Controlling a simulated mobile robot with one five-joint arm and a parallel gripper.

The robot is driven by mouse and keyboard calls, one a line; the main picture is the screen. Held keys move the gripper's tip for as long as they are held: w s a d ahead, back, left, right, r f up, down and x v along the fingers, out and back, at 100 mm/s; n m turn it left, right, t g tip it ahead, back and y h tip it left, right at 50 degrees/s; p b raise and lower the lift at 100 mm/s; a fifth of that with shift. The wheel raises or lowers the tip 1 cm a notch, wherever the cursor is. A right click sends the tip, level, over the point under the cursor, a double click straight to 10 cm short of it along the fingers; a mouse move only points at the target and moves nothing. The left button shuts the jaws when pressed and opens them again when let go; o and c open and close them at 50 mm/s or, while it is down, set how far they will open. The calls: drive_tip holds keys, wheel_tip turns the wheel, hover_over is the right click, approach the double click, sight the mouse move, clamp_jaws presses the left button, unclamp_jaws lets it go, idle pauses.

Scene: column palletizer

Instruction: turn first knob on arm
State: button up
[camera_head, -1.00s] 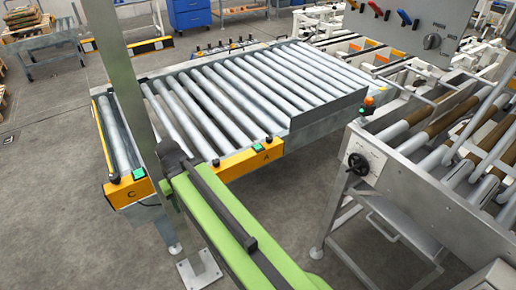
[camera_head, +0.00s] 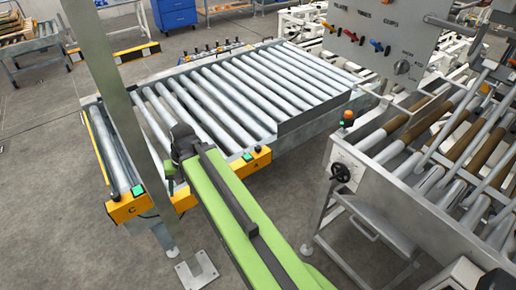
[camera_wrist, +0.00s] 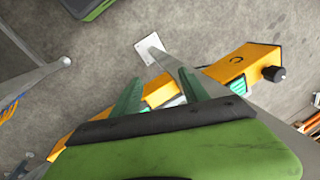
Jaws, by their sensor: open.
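A grey control panel (camera_head: 420,35) stands at the upper right of the head view. It carries a row of small coloured handles, among them a red one (camera_head: 350,35) and a blue one (camera_head: 378,46). A dark round knob (camera_head: 402,67) sits below and right of them. A black handwheel (camera_head: 340,172) is on the side of the right machine. Which of these is the first knob, I cannot tell. My gripper (camera_wrist: 160,80) shows two green fingers spread apart in the wrist view, with nothing between them held. It points down beside the conveyor, away from the panel.
A roller conveyor (camera_head: 287,113) with orange end pieces marked C and A fills the middle. A frame with grey and brown rollers (camera_head: 440,125) stands at right. An orange beam with a black knob (camera_wrist: 273,73) lies near my fingers. Floor is free at lower left.

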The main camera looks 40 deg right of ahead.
drive_tip(key=w+d+f+m+t+y+b, duration=0.3)
drive_tip(key=d+f+m+t+b, duration=0.1)
drive_tip(key=d+f+m+b, duration=0.85)
drive_tip(key=m+t+h+b, duration=0.4)
drive_tip(key=m+t+b, duration=0.9)
drive_tip(key=m+b, duration=0.8)
approach(260, 150)
drive_tip(key=w+n+b, duration=0.1)
drive_tip(key=w, duration=0.3)
drive_tip(key=w+n+b, duration=0.1)
drive_tip(key=w, duration=0.2)
drive_tip(key=w+n+b, duration=0.1)
drive_tip(key=w, duration=0.3)
drive_tip(key=shift+w+a, duration=0.3)
drive_tip(key=shift+a, duration=0.05)
drive_tip(key=shift+c, duration=0.3)
clamp_jaws()
